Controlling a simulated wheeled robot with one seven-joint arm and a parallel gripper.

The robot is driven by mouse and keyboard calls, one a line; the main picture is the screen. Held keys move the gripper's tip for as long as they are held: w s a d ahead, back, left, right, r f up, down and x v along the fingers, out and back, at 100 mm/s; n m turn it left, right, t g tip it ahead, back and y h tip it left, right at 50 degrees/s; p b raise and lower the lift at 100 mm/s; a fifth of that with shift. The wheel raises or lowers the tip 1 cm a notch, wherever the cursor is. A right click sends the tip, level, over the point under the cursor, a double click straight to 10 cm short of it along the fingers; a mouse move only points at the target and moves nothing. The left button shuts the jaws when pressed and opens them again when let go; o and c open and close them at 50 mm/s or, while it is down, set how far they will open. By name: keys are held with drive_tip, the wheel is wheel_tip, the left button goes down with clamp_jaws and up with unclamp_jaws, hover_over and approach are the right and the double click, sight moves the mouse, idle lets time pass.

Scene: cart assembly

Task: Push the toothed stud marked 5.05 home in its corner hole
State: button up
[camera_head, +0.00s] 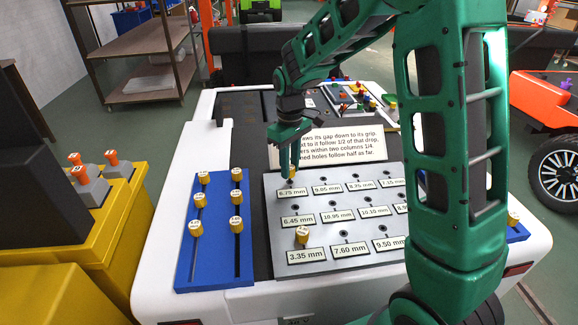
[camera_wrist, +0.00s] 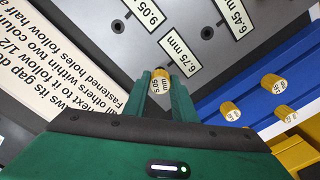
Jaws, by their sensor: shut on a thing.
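My gripper (camera_head: 291,170) is shut on a yellow toothed stud (camera_wrist: 161,80), whose top label seems to read 5.05 mm. The stud stands between the fingertips at the far left corner of the grey plate (camera_head: 270,240), by the label 6.75 mm (camera_head: 292,191). In the wrist view the gripper (camera_wrist: 161,88) has one finger on each side of the stud. The corner hole is hidden under the stud, so I cannot tell how deep it sits. Another yellow stud (camera_head: 302,234) stands at the 3.35 mm label of the plate.
A blue slotted rack (camera_head: 215,250) with several yellow studs lies left of the plate. A printed text card (camera_head: 335,145) lies behind the plate. A small board of coloured pieces (camera_head: 355,98) is farther back. My arm hides the plate's right side.

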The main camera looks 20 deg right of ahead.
drive_tip(key=shift+f, duration=0.15)
drive_tip(key=shift+f, duration=0.3)
drive_tip(key=shift+f, duration=0.95)
drive_tip(key=o, duration=1.1)
wheel_tip(320, 180, up, 10)
drive_tip(key=shift+w+r, duration=0.1)
drive_tip(key=shift+r, duration=0.3)
